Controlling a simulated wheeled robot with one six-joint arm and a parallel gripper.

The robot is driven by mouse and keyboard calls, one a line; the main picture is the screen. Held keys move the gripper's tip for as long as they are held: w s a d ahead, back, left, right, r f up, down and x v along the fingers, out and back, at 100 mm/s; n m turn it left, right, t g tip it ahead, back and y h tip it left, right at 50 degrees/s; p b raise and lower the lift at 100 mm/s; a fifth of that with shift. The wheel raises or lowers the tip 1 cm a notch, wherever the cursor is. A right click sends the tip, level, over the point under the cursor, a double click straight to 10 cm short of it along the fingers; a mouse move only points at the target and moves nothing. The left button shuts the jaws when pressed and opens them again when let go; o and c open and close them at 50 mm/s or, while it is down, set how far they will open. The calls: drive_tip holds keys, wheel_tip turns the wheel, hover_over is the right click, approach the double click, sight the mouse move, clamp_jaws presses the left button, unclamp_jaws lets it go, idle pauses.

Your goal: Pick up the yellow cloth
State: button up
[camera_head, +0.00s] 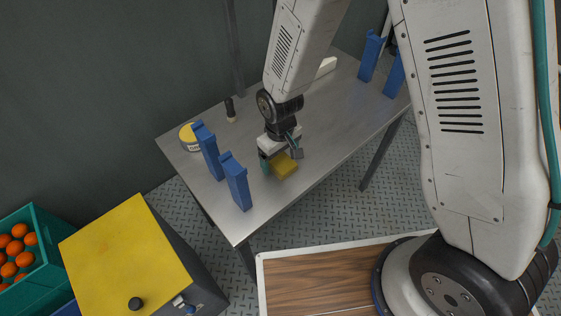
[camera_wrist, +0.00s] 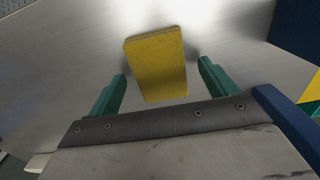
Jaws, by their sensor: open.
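The yellow cloth (camera_head: 284,166) is a small flat block-like piece lying on the grey metal table (camera_head: 330,130). In the wrist view the cloth (camera_wrist: 156,64) is in the upper middle, its near end reaching between the tips of the two green fingers. My gripper (camera_head: 281,157) is just above the cloth in the head view. In the wrist view my gripper (camera_wrist: 158,80) is open, with a gap between each finger and the cloth. The cloth appears free of the gripper.
Blue upright holders (camera_head: 237,182) stand left of my gripper, and others (camera_head: 371,56) at the table's far right end. A round yellow-topped tin (camera_head: 188,138) and a brush-like item (camera_head: 230,111) are at the left back.

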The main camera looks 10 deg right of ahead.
drive_tip(key=shift+f, duration=0.3)
drive_tip(key=c, duration=1.2)
drive_tip(key=shift+r, duration=0.1)
